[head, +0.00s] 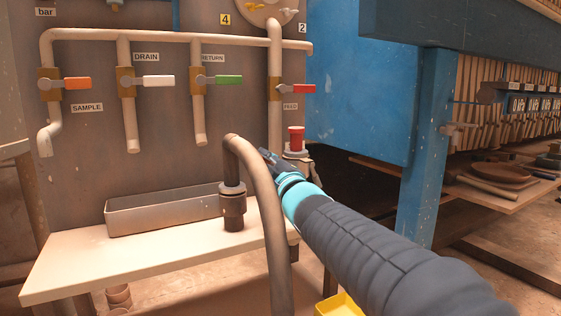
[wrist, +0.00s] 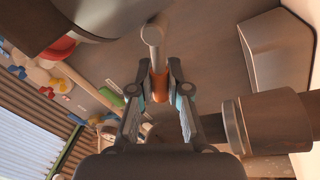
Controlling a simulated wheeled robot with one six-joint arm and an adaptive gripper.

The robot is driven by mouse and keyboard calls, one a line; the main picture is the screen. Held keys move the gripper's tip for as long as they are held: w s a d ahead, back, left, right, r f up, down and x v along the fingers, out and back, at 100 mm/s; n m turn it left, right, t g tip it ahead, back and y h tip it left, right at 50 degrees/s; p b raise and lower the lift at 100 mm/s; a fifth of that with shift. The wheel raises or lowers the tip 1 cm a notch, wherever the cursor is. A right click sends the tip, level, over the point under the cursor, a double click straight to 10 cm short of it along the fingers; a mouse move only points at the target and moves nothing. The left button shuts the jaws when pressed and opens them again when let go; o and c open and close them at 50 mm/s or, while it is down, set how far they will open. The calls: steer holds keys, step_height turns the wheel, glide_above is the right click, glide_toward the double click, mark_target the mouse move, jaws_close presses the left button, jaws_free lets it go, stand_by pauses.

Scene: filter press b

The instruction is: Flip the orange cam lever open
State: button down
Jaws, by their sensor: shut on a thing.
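My gripper (head: 268,157) reaches in from the lower right and is just right of the brown hose bend in the head view. In the wrist view my gripper (wrist: 161,72) has its fingertips on either side of an orange piece, which I take for the orange cam lever (wrist: 160,86). It looks shut on it, though the exact contact is hard to see. A grey round-ended shaft (wrist: 153,36) lines up beyond it. The hose coupling (head: 232,206) stands upright on the pale bench; it appears right of my fingers in the wrist view (wrist: 262,124). No cam lever is visible in the head view.
The brown hose (head: 266,190) runs close to my gripper. A grey tray (head: 160,214) lies on the bench (head: 160,262). Orange, white, green and red valve handles line the wall panel. A red knob (head: 295,139) stands just behind my gripper. A blue post (head: 428,150) is right.

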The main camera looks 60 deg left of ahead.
stand_by(0.3)
steer(key=c, duration=1.4)
jaws_free()
steer(key=shift+s, duration=0.1)
steer(key=v, duration=1.2)
